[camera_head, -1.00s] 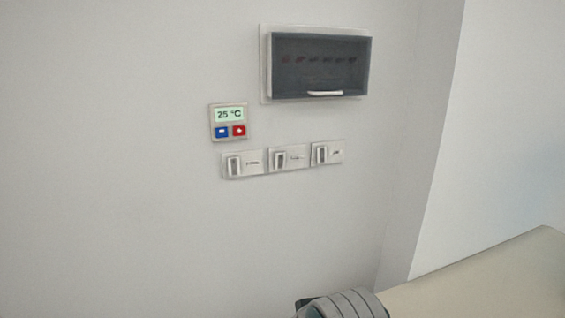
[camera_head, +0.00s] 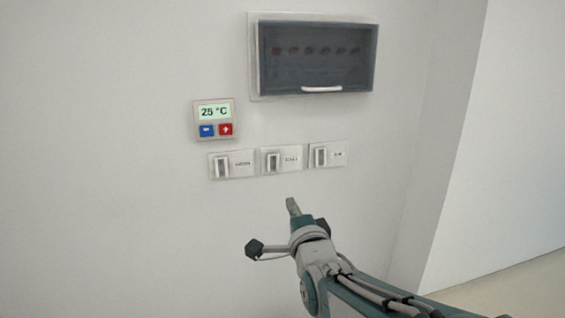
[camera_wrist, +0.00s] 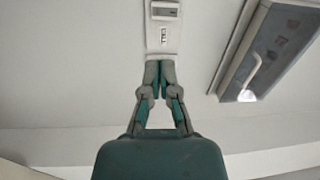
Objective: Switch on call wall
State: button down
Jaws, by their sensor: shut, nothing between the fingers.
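Three white switch plates are in a row on the wall: left (camera_head: 232,164), middle (camera_head: 282,160) and right (camera_head: 328,155). Each has a rocker at its left and a small label at its right. In the wrist view a plate labelled CALL (camera_wrist: 162,39) lies ahead of my fingertips, with its rocker (camera_wrist: 164,10) at the top edge. It appears to be the right plate. My gripper (camera_head: 293,207) is shut and empty, below the row in the head view. In the wrist view its fingertips (camera_wrist: 159,66) meet at the plate's near end; contact cannot be told.
A dark-fronted wall box (camera_head: 315,58) with a pale handle is above the switches; it also shows in the wrist view (camera_wrist: 270,45). A thermostat (camera_head: 214,120) reading 25 °C is above the left plate. A wall corner is at the right.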

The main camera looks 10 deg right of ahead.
jog(key=m, duration=0.1)
send_near(273, 160)
jog(key=shift+t, duration=0.4)
jog(key=w, duration=0.7)
jog(key=shift+w+r, duration=0.1)
jog(key=shift+r, duration=0.15)
jog(key=shift+w+d+r, duration=0.1)
jog(key=shift+w, duration=0.2)
